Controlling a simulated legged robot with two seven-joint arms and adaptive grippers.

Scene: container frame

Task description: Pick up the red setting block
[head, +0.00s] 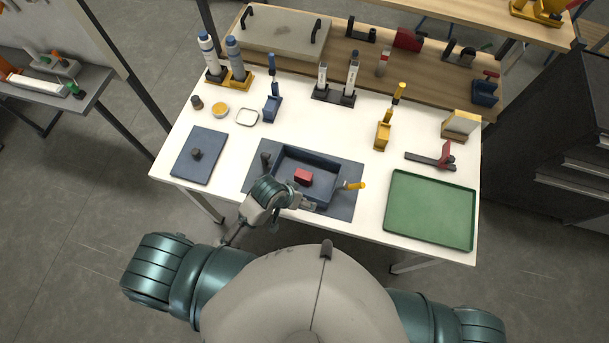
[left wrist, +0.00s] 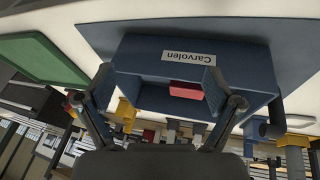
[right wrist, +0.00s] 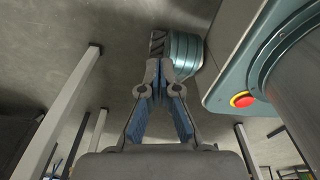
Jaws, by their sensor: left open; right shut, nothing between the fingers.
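The red setting block (head: 303,177) lies inside the dark blue tray (head: 316,155), which sits on a dark mat (head: 344,209) at the table's front. My left gripper (head: 308,206) is at the tray's near wall, just on the near side of the block. In the left wrist view my left gripper (left wrist: 158,88) is open, with the red block (left wrist: 186,90) showing beyond and between its fingers, untouched. The tray (left wrist: 140,55) shows a "Carvolen" label on its wall. My right gripper (right wrist: 157,75) is shut and empty, over the floor and away from the table; the head view does not show it.
A yellow-handled tool (head: 354,186) lies at the tray's right, and a dark knob (head: 266,158) stands at its left. A green tray (head: 430,210) lies to the right, a blue plate (head: 200,155) to the left. Bottles, holders and fixtures stand behind.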

